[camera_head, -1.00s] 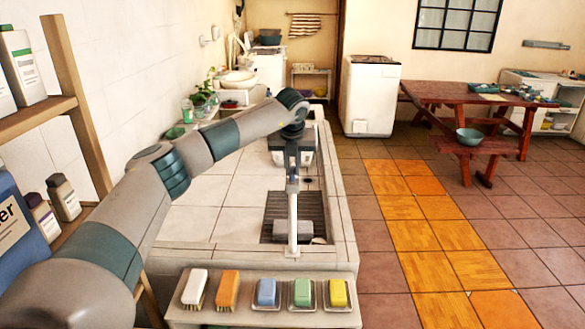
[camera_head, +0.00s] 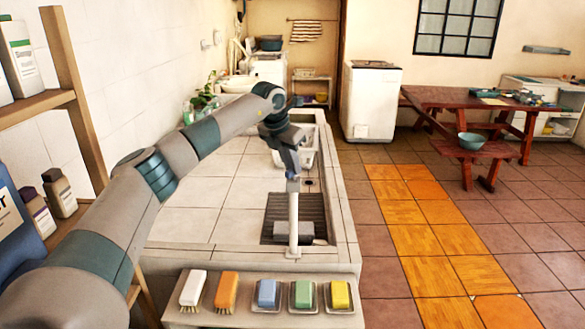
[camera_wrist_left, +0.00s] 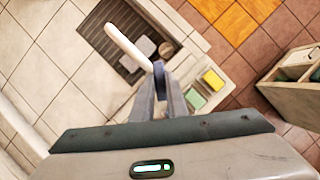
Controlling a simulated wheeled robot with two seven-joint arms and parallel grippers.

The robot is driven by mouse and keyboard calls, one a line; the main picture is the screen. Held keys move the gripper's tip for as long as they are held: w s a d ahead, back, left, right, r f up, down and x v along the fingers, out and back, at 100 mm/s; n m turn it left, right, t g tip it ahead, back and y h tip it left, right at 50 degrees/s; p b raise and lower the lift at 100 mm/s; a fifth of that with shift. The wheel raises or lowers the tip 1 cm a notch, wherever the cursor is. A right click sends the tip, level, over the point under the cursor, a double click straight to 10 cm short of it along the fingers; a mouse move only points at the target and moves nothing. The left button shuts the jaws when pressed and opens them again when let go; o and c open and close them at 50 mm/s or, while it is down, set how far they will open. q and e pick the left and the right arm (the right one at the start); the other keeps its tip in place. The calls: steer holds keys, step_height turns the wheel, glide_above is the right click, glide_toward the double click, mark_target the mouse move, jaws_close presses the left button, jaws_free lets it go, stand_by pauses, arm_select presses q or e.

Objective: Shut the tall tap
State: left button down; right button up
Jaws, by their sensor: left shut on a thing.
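The tall tap (camera_head: 294,222) is a slim white post standing upright at the near end of the tiled basin, by the dark drain grate. In the left wrist view its white pipe (camera_wrist_left: 128,46) runs diagonally up from between my fingertips. My left gripper (camera_head: 291,172) reaches down from the upper left to the top of the tap. It is shut on the tap's small blue-grey handle (camera_wrist_left: 158,75), which the fingers partly hide. The left gripper also shows in the left wrist view (camera_wrist_left: 160,90). My right gripper is not in view.
A low shelf in front of the basin holds two brushes and blue, green and yellow soaps (camera_head: 303,295) in dishes. A wooden rack with bottles (camera_head: 60,193) stands at the left. A white container (camera_head: 297,150) sits farther back.

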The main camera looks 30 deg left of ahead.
arm_select(q)
steer(key=m+h, duration=0.1)
steer(key=m, duration=0.1)
steer(key=m+p, duration=0.1)
steer(key=m, duration=0.1)
steer(key=shift+a+r+m+g+h, duration=0.2)
steer(key=shift+m+g+h, duration=0.1)
steer(key=shift+h, duration=0.1)
steer(key=m+h+p, duration=0.1)
steer(key=m, duration=0.2)
steer(key=shift+w+g+p, duration=0.15)
steer(key=shift+g+p, duration=0.2)
steer(key=shift+g, duration=0.05)
steer(key=shift+a+f+m+g+h+p, duration=0.15)
steer(key=shift+m+g+h+p, duration=0.3)
steer(key=shift+m, duration=0.95)
steer(key=c, duration=1.7)
jaws_free()
steer(key=shift+c, duration=0.2)
